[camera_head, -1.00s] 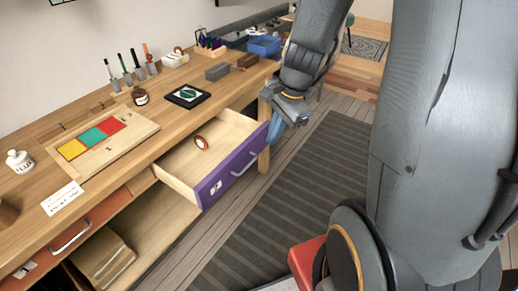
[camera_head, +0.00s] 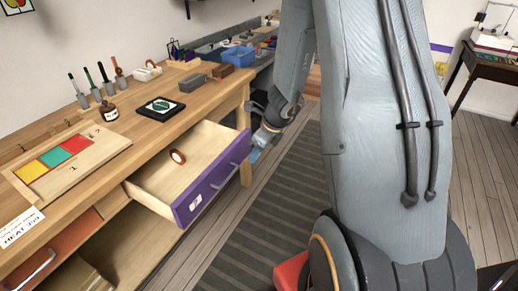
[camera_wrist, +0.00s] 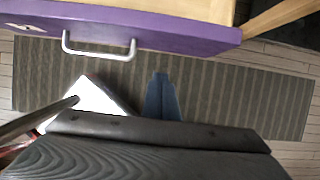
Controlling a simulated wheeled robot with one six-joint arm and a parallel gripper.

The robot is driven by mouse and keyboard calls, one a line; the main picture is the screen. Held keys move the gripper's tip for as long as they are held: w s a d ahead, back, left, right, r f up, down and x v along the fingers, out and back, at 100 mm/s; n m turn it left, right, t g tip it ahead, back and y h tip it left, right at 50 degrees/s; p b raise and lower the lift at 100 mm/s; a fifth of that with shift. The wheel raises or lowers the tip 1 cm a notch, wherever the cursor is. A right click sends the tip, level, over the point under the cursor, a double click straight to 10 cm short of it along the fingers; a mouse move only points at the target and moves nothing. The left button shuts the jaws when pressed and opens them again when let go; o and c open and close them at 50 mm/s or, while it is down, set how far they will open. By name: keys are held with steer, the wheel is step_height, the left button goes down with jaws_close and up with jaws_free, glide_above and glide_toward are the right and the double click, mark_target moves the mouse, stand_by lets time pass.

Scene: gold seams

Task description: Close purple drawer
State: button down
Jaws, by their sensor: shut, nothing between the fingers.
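The purple drawer (camera_head: 212,186) is pulled out of the wooden workbench, and its open inside shows. Its light handle (camera_head: 225,176) is on the front face. A small round brown-rimmed item (camera_head: 178,156) lies inside. In the wrist view the drawer's purple front (camera_wrist: 150,32) runs along the top, with the handle (camera_wrist: 98,50) at upper left. My gripper's blue fingers (camera_wrist: 160,98) are together and empty, below the drawer front in that view and apart from it. In the head view my gripper (camera_head: 257,148) is just right of the drawer's far corner.
An orange drawer (camera_head: 50,262) is at the lower left of the bench. The benchtop (camera_head: 120,160) holds a colour-square board, a framed tile (camera_head: 160,108), a bottle and tools. A striped rug (camera_head: 250,215) lies on the floor in front of the drawer.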

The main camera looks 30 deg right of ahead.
mark_target(244, 152)
steer(key=w+a+p, duration=0.1)
steer(key=w+a, duration=0.1)
steer(key=w, duration=0.1)
steer(key=shift+w+a+f+p, duration=0.2)
steer(key=shift+a+f+p, duration=0.05)
steer(key=shift+f+p, duration=0.1)
